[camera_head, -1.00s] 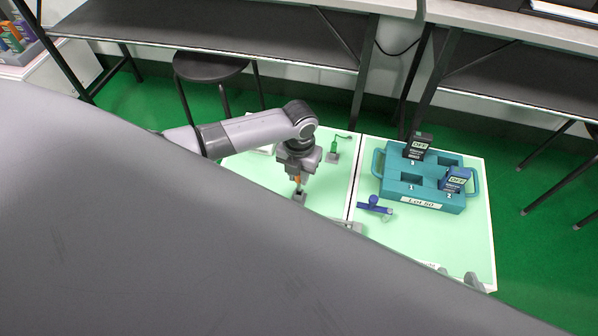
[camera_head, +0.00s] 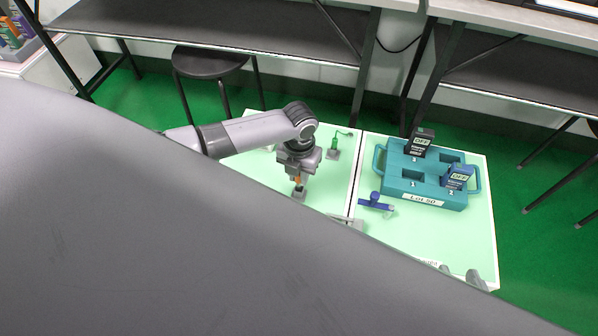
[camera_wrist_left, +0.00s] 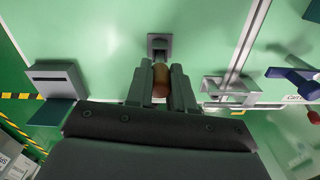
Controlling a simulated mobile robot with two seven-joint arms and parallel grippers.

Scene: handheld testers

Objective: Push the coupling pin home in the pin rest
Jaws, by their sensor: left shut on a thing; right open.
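My left gripper (camera_head: 298,181) is shut on the coupling pin, whose orange-brown part (camera_wrist_left: 160,80) shows between the two fingers in the left wrist view. In the head view the orange part (camera_head: 298,182) is just above a small grey block, which I take as the pin rest (camera_head: 299,195). The block also shows in the left wrist view (camera_wrist_left: 160,42), with a dark opening. The pin's lower end is hidden, so I cannot tell how far it sits in the rest. My right gripper (camera_head: 460,273) shows only its grey fingertips, apart and empty, at the table's front right.
A teal carrier (camera_head: 419,202) with two dark testers (camera_head: 420,142) stands on the right table half. A blue knobbed part (camera_head: 375,202) lies left of it. A grey bracket (camera_head: 345,221) and a green-topped piece (camera_head: 333,147) are near my left gripper. The front right is mostly clear.

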